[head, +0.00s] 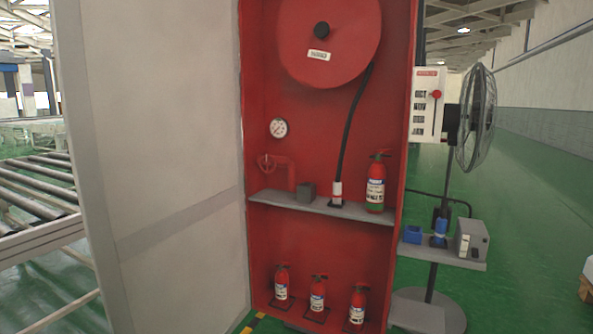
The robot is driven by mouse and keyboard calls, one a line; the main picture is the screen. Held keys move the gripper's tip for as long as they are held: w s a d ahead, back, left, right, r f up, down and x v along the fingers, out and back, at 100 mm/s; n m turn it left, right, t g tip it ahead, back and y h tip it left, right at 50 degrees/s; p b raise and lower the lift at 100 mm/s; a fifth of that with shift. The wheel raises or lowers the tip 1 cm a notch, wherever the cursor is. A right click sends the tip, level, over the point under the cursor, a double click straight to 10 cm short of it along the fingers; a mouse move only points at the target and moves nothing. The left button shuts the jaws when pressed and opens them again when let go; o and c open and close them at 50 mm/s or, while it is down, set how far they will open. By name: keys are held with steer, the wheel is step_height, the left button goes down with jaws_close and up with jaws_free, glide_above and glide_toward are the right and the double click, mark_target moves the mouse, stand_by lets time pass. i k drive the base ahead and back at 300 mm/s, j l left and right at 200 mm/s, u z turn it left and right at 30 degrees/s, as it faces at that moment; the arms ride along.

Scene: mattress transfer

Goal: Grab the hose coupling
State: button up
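My gripper is not in view.
The cabinet door (160,150) is open on the left. A side shelf (445,258) holds several items beside a fan (477,118).

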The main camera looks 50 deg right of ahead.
mark_target(336, 188)
steer(key=k+l+u, duration=0.1)
steer(key=l+u, duration=0.3)
steer(key=k+l+u, duration=0.1)
steer(key=l+u, duration=0.15)
steer(key=u, duration=0.15)
steer(key=k+l+u, duration=0.2)
steer(key=k+l, duration=0.4)
steer(key=l, duration=0.25)
steer(key=k+l+u, duration=0.2)
steer(key=k+l, duration=0.45)
steer(key=l, duration=0.15)
steer(key=k+l, duration=0.9)
steer(key=l, duration=0.15)
